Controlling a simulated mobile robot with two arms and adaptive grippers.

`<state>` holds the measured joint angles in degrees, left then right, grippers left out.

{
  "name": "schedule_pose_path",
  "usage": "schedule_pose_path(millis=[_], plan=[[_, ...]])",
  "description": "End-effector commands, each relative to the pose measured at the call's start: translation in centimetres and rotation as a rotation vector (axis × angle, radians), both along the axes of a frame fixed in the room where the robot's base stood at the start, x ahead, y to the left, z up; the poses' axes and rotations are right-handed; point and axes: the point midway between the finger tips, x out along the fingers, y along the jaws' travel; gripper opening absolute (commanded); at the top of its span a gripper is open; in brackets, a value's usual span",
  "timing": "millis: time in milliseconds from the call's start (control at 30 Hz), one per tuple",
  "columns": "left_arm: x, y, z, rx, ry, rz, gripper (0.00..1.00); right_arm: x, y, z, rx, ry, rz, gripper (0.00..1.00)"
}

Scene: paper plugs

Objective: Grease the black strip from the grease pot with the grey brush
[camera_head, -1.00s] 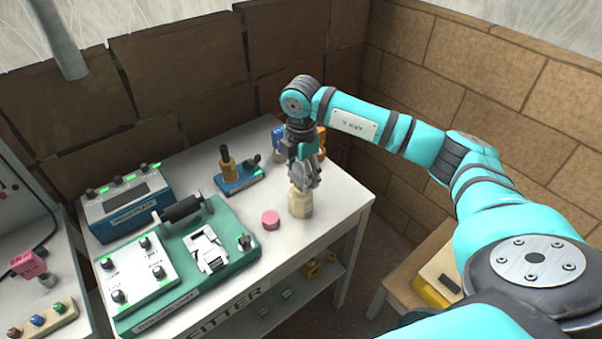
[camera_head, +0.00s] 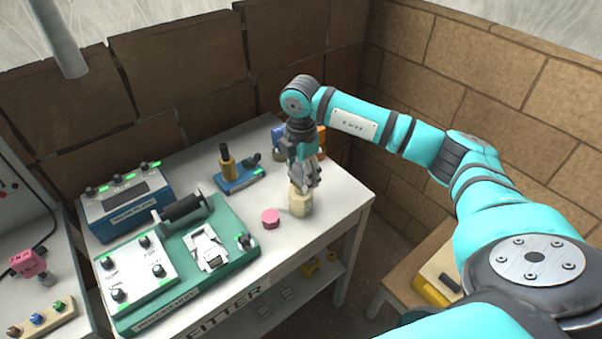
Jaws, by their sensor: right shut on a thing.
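My right gripper (camera_head: 306,184) points down just over a cream pot (camera_head: 300,206), likely the grease pot, near the right end of the white workbench. It is shut on a thin thing, likely the grey brush, mostly hidden by the fingers and the pot's rim. I cannot tell how deep the brush goes. A pink disc (camera_head: 270,217) lies on the bench just left of the pot. I cannot make out the black strip for certain; a black bar (camera_head: 449,284) shows on a yellow thing at the lower right. My left gripper is not in view.
The white bench (camera_head: 318,238) holds a green roller unit (camera_head: 226,280), a blue meter box (camera_head: 124,207) and a blue stand with a brown-handled tool (camera_head: 238,178). Blue and orange things stand behind my gripper. Brick walls close the back and right.

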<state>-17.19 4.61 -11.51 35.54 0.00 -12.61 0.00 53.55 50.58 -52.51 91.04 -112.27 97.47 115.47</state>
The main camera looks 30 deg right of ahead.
Motion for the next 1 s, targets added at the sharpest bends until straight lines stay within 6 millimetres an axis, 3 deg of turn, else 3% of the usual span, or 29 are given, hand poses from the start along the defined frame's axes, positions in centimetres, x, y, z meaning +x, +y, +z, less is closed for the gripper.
schedule_pose_path(millis=[367, 1000], plan=[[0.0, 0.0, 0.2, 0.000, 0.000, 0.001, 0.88, -0.1, 0.0, 0.1, 0.000, 0.004, 0.001, 0.30], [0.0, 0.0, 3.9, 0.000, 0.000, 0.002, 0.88, 0.0, 0.0, 5.3, 0.000, 0.001, 0.000, 0.30]])
